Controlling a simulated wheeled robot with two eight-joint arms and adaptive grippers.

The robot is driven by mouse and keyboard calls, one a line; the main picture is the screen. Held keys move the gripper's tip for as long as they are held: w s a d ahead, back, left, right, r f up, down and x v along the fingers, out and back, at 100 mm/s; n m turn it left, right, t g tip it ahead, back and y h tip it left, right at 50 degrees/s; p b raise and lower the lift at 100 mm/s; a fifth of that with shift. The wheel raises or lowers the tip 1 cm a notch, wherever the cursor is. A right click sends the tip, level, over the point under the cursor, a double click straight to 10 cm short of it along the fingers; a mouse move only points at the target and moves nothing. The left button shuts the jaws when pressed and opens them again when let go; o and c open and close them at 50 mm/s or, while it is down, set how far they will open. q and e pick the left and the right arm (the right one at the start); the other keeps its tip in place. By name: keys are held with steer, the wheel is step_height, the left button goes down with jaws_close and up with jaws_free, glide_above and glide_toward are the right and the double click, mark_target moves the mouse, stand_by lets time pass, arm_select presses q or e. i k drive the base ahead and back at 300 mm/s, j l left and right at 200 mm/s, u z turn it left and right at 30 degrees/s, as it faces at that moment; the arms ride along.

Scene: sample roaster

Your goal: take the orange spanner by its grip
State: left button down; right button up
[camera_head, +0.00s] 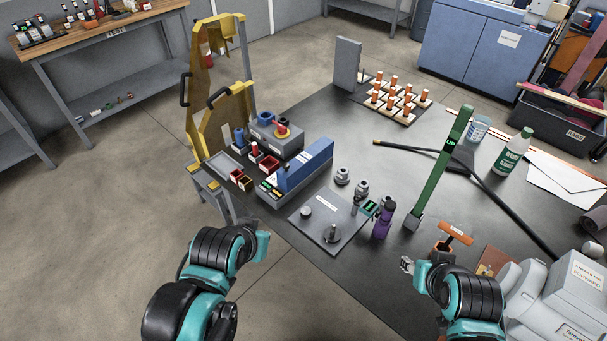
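The orange spanner (458,234) appears as an orange bar with a pale label, at the right front of the dark table. It sits above a brown holder (439,249), and its lower part is hidden. My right gripper (406,265) is just left of and in front of the holder, apart from the spanner. Its fingers are small and partly hidden, so I cannot tell how far they are open. My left gripper (263,243) is near the table's front left edge, far from the spanner, and its fingers are not clear.
A green upright post (441,165) stands behind the spanner. A purple bottle (384,221) and a grey plate (327,229) with fittings are to its left. A pale grey machine (560,300) is close on the right. A black hose (500,200) crosses the table behind.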

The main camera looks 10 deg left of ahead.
mark_target(454, 233)
steer(key=z, duration=1)
steer(key=i+z, duration=0.15)
steer(key=z, duration=0.2)
steer(key=i+z, duration=0.2)
steer(key=z, duration=0.15)
steer(key=i+j+z, duration=0.1)
steer(key=z, duration=0.3)
